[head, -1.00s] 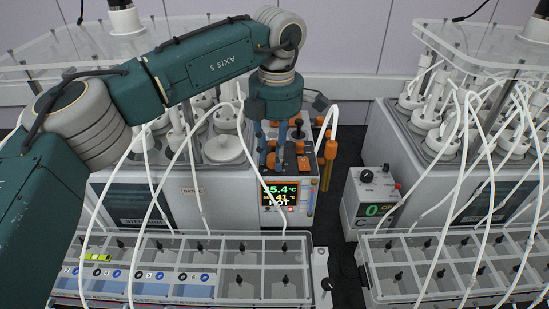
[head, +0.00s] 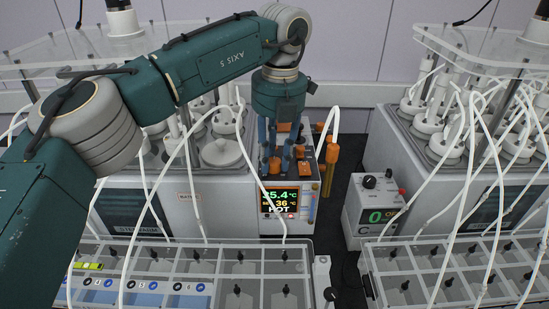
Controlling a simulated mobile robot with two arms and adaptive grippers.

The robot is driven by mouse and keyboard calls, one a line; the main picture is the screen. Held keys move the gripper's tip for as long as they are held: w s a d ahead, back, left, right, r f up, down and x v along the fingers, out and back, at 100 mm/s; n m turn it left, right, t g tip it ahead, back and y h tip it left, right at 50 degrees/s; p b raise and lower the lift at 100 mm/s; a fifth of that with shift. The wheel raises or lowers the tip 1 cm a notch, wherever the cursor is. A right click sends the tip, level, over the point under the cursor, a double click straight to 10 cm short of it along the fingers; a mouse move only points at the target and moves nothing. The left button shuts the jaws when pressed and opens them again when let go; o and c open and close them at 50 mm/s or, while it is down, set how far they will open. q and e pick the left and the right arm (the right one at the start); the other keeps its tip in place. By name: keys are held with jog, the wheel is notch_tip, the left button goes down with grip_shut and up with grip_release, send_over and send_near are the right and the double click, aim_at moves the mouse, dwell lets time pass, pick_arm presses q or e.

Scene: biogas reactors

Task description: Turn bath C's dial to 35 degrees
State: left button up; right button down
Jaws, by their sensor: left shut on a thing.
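The bath's control unit stands in the middle, at the right end of the left bath (head: 215,205). Its display (head: 280,203) shows 35.4 °C in green, a smaller orange setting that looks like 36 °C, and HOT. My left gripper (head: 275,162) points down onto the top of this unit, its blue fingers shut on the dial there. The fingers hide most of the dial, so its pointer cannot be read. A small plate (head: 190,196) on the bath starts with "BATH"; its letter is too small to read. My right gripper is out of view.
Orange fittings (head: 331,155) and a white hose stand just right of the gripper. A small box (head: 374,208) marked C, reading 0 OFF, stands farther right. Clear trays (head: 240,268) fill the front, and white tubes loop over both baths. A dark gap separates the baths.

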aim_at(277, 162)
pick_arm(q)
jog(key=shift+n, duration=0.5)
jog(key=o, duration=1.2)
jog(key=shift+c, duration=0.2)
notch_tip(277, 162, up, 12)
jog(key=shift+d, duration=0.3)
jog(key=shift+s, duration=0.1)
